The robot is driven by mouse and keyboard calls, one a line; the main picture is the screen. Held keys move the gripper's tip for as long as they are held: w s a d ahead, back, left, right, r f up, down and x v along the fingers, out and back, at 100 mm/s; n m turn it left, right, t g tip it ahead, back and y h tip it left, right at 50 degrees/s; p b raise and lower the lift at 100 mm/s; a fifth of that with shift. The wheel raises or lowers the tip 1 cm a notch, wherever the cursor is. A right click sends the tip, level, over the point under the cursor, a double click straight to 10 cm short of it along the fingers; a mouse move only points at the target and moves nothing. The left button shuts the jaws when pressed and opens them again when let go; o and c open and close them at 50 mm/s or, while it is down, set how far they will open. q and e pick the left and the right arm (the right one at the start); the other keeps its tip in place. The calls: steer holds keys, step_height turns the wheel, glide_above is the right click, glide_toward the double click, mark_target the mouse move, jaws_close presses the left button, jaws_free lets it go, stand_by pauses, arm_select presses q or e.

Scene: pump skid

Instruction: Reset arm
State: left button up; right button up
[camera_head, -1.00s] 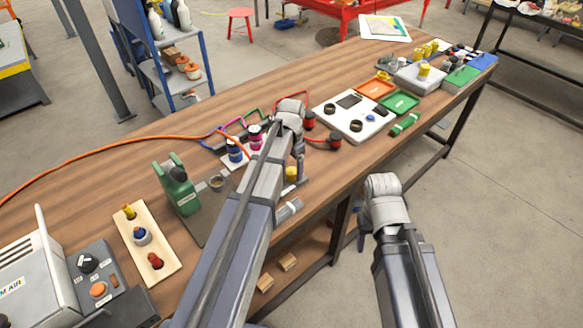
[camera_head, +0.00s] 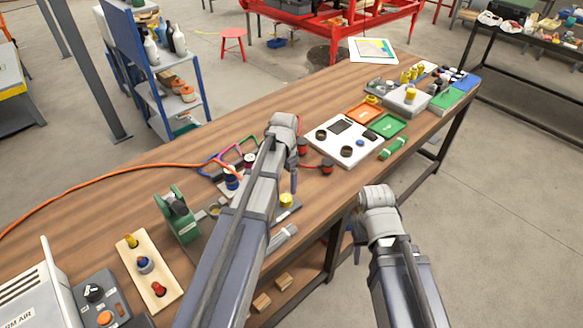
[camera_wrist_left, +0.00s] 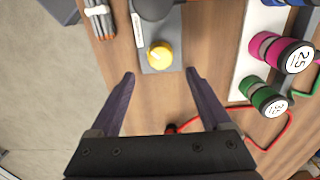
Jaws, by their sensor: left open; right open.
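My left gripper (camera_head: 293,182) is over the wooden workbench (camera_head: 130,195), partly hidden behind its own wrist in the head view. In the left wrist view my left gripper (camera_wrist_left: 159,73) has its two dark fingers spread, with nothing between the tips. A yellow knob (camera_wrist_left: 160,54) on a grey plate lies just beyond the tips; the same yellow knob (camera_head: 286,200) shows in the head view. My right gripper (camera_head: 357,232) is beside the bench's near edge, mostly hidden by its wrist, and appears empty.
A green device (camera_head: 180,216) and a wooden block with knobs (camera_head: 148,270) stand to the left. Labelled pink (camera_wrist_left: 280,50) and green (camera_wrist_left: 268,98) cylinders stand right of the left fingers. A white panel (camera_head: 325,151) lies beyond. The floor (camera_head: 485,220) right of the bench is open.

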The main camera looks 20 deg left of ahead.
arm_select(q)
steer(key=s+d+n+y, duration=0.1)
steer(key=s+d+n, duration=0.1)
steer(key=s+d, duration=1.4)
steer(key=s, duration=0.3)
steer(key=shift+s+d, duration=0.1)
steer(key=shift+c, duration=0.2)
